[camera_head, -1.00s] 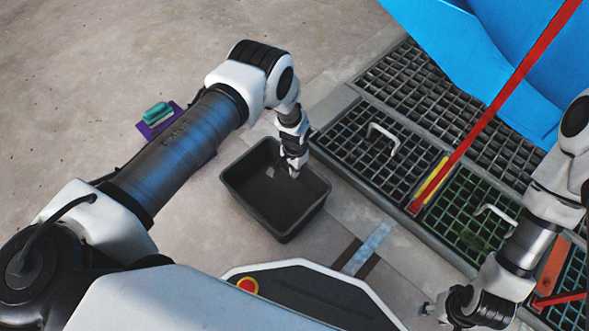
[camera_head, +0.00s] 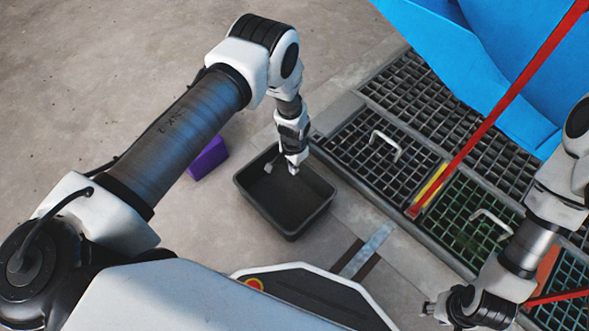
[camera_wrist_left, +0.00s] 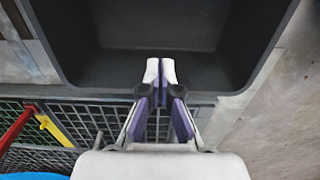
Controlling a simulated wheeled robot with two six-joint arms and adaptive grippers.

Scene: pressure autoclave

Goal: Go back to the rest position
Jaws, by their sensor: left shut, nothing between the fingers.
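My left gripper (camera_head: 294,166) is over the dark grey bin (camera_head: 284,221), near its upper right rim in the head view. In the left wrist view the fingers of my left gripper (camera_wrist_left: 160,71) are close together with nothing between them, and the bin (camera_wrist_left: 235,72) opens in front of them. My right gripper (camera_head: 430,309) is at the lower right of the head view, small and partly hidden by its own wrist. Whether it is open or shut does not show clearly.
Metal grates with white handles (camera_head: 385,145) lie to the right of the bin. A red bar (camera_head: 500,105) crosses them below a blue panel (camera_head: 480,60). A purple block (camera_head: 208,158) is partly hidden behind my left arm. Bare concrete floor lies at upper left.

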